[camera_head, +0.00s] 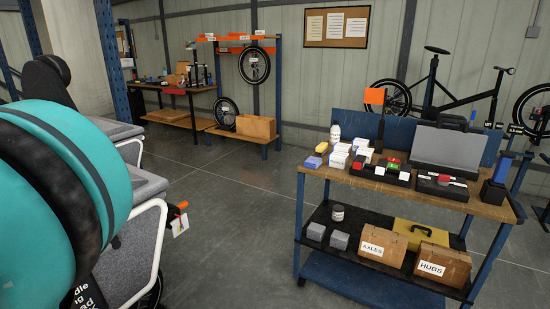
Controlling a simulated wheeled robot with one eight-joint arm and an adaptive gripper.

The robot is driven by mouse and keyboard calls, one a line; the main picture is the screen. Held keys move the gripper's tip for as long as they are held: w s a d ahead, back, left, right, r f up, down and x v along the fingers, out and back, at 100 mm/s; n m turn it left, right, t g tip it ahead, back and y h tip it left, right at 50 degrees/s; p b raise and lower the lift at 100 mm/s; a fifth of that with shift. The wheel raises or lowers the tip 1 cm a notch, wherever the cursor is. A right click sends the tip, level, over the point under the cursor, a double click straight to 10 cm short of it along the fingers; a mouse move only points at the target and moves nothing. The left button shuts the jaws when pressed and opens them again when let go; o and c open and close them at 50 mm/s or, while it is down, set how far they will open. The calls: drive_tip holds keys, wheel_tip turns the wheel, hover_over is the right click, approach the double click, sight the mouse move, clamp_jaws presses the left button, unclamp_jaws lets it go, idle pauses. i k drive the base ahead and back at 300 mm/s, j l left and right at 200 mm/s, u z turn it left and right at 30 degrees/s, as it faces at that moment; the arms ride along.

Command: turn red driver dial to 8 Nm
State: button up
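A workbench cart (333,168) with a wooden top and blue frame stands at the right. Black holders lie along its top near the front edge. One holder carries a red and green item (393,163). The holder to its right carries a red piece (443,180), and another small red piece (359,162) shows at the left holder. I cannot tell which of these is the red driver, and no dial marks or numbers are readable at this size. My gripper is not in view. Teal and black rounded parts, likely of my arm, fill the left side.
White boxes (338,158), a white bottle (335,132), an orange flag (375,96) and an open grey case (447,147) crowd the cart top. Cartons labelled AXLES (382,245) and HUBS (443,268) sit below. Grey-topped carts stand left. Open floor (235,215) lies between.

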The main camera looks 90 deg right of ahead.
sight(442, 180)
drive_tip(key=z, duration=4.45)
